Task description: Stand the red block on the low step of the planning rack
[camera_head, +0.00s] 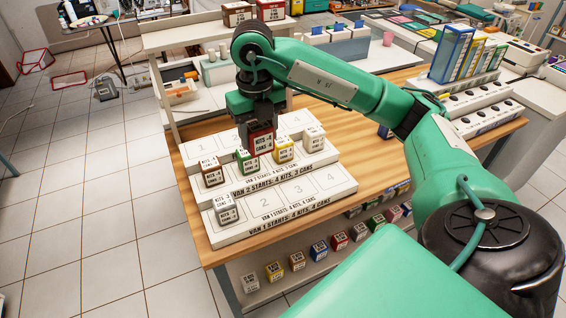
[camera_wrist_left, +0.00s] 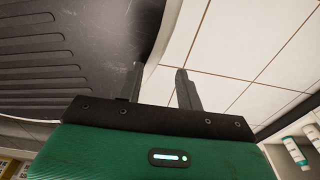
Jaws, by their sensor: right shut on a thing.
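The red block (camera_head: 262,141) is held in my right gripper (camera_head: 260,122), which points down over the white planning rack (camera_head: 345,187). It hangs upright between the green block (camera_head: 245,162) and the yellow block (camera_head: 284,150) in the picture. Its exact height above the steps is hard to tell. On the low front step, a grey-white block (camera_head: 227,209) stands at the left end. The marked spots 2, 3 and 4 there are bare. The middle step holds brown, green, yellow and white blocks. My left gripper (camera_wrist_left: 160,85) is open and empty above the floor.
The rack stands on a wooden table (camera_head: 365,150). A shelf below the front edge holds several coloured blocks (camera_head: 319,251). Upright coloured binders (camera_head: 452,55) and a white holder (camera_head: 485,108) stand to the right. Bare wood lies right of the rack, partly behind my right arm.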

